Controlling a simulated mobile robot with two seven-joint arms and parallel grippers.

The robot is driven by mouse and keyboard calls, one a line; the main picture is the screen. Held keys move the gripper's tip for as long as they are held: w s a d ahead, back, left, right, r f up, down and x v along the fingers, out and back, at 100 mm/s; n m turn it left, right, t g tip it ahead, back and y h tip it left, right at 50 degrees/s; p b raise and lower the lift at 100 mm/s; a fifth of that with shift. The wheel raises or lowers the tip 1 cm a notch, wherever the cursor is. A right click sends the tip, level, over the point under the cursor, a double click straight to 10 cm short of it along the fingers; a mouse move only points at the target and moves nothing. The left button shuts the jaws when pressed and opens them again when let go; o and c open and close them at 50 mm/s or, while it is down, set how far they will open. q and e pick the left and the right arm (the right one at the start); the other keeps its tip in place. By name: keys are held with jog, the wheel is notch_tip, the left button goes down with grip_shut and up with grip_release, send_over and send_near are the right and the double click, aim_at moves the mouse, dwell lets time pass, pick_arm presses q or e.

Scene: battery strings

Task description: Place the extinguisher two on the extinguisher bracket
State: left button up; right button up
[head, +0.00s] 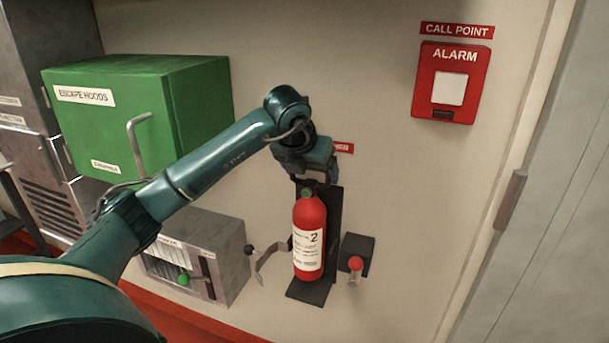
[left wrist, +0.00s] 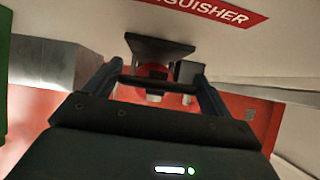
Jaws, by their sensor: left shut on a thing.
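The extinguisher two (head: 309,240) is a red cylinder with a white label marked 2. It stands upright against the dark extinguisher bracket (head: 335,215), over its bottom plate; I cannot tell whether it touches the plate. My left gripper (head: 308,184) is shut on its top from above. In the left wrist view, the fingers (left wrist: 155,75) reach down with a bit of red body between them, and the dark bracket (left wrist: 158,50) is beyond. The bracket's curved strap (head: 268,262) is swung out at left. My right gripper is not in view.
A green escape hoods box (head: 190,100) hangs at upper left, with a grey metal box (head: 225,255) below it. A dark block with a red-topped lever (head: 356,264) is right of the bracket. A red alarm call point (head: 450,82) is on the wall. The wall below it is bare.

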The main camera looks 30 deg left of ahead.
aim_at(311, 194)
pick_arm(q)
jog(key=shift+w+r, duration=0.35)
jog(key=shift+w, duration=0.05)
jog(key=shift+a+f, duration=0.1)
jog(key=shift+f, duration=3.1)
jog(key=shift+w+f, duration=0.25)
jog(key=shift+f, duration=0.1)
jog(key=o, duration=1.6)
jog(key=shift+s+f, duration=0.15)
jog(key=shift+f, duration=0.2)
jog(key=o, duration=0.3)
jog(key=shift+r, duration=0.1)
jog(key=shift+o, duration=0.2)
